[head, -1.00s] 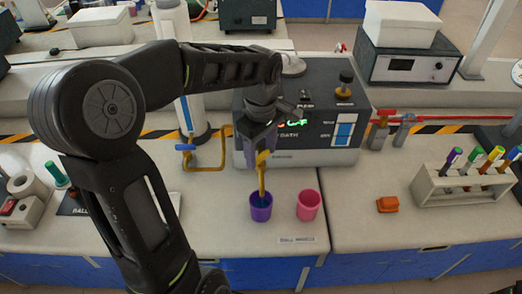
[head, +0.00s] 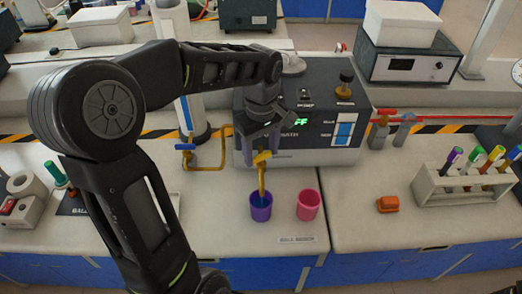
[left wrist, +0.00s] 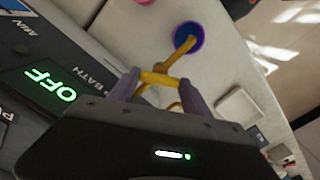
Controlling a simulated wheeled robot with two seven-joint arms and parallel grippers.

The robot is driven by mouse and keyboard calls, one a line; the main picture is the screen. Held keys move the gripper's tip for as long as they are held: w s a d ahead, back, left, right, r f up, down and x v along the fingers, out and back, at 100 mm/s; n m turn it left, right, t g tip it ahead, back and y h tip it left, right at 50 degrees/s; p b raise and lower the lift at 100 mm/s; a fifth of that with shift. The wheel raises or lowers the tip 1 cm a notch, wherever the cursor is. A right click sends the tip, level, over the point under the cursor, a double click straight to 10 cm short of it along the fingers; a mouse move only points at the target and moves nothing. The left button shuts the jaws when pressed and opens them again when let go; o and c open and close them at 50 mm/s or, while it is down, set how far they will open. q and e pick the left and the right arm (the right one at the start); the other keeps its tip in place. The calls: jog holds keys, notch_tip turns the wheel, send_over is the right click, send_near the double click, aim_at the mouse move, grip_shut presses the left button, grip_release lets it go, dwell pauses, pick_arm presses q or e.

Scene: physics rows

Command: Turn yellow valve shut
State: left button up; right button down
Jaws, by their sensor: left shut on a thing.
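The yellow valve handle (head: 262,158) sits on a yellow pipe in front of the dark bath unit (head: 300,100). The pipe's spout (head: 262,183) points down at a purple cup (head: 260,207), which looks dark blue inside. My left gripper (head: 262,149) comes from above and is shut on the handle. In the left wrist view the handle (left wrist: 159,79) lies crosswise between the two purple-grey fingers (left wrist: 157,90). The cup (left wrist: 189,37) shows beyond it. Whether liquid runs from the spout I cannot tell. My right gripper is not in view.
A pink cup (head: 308,204) stands right of the purple one. A blue-handled valve (head: 185,147) is at the left and a red-handled one (head: 386,112) at the right. The unit's display (left wrist: 49,91) reads OFF.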

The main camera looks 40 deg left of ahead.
aim_at(261, 154)
pick_arm(q)
jog(key=m, duration=0.6)
jog(key=shift+m, duration=0.3)
dwell(0.4)
jog(key=o, duration=1.4)
jog(key=shift+c, duration=0.2)
jog(key=shift+r, duration=0.1)
notch_tip(261, 154, up, 8)
jog(key=shift+f, duration=0.15)
